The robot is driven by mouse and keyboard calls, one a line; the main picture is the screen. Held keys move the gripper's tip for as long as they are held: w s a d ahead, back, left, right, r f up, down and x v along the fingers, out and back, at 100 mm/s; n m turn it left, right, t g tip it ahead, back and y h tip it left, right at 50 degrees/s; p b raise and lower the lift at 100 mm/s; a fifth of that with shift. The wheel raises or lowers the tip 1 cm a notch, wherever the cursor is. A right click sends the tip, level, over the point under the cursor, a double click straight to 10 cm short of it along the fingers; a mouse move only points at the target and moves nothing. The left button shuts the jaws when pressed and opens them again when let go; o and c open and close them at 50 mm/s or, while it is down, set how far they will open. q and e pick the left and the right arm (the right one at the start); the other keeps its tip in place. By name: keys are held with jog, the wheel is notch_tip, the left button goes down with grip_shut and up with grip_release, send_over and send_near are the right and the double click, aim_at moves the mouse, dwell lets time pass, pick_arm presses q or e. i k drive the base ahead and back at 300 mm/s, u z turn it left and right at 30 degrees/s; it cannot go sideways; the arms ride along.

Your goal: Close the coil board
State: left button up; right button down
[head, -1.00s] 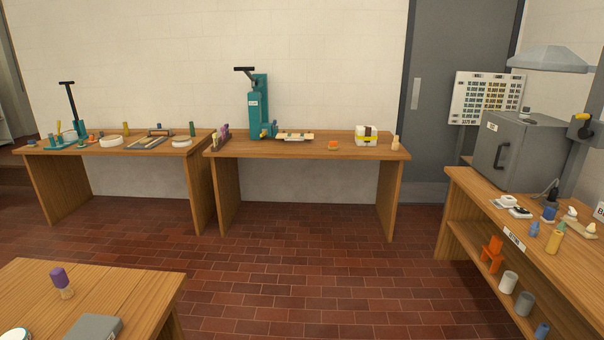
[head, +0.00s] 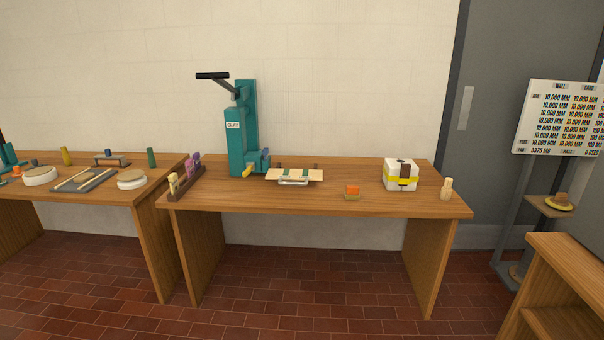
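A small pale board (head: 312,176), which looks like the coil board, lies on the middle wooden table (head: 340,202). It sits just right of the teal clay extruder (head: 239,135). Pale panels show on its left and right sides, with a greyish piece between them at the front. It is too small to tell exactly how its panels or hinges stand. Neither of my grippers is in view.
An orange sponge-like block (head: 352,190), a white box with a yellow band (head: 400,175) and a pale bottle-like piece (head: 447,189) stand right of the board. A rack of tools (head: 186,178) is at the table's left end. Brick floor (head: 310,285) before the table is clear.

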aim_at(287, 175)
jog(key=i, duration=1.25)
jog(key=u, duration=1.6)
jog(key=i, duration=1.45)
jog(key=z, duration=1.05)
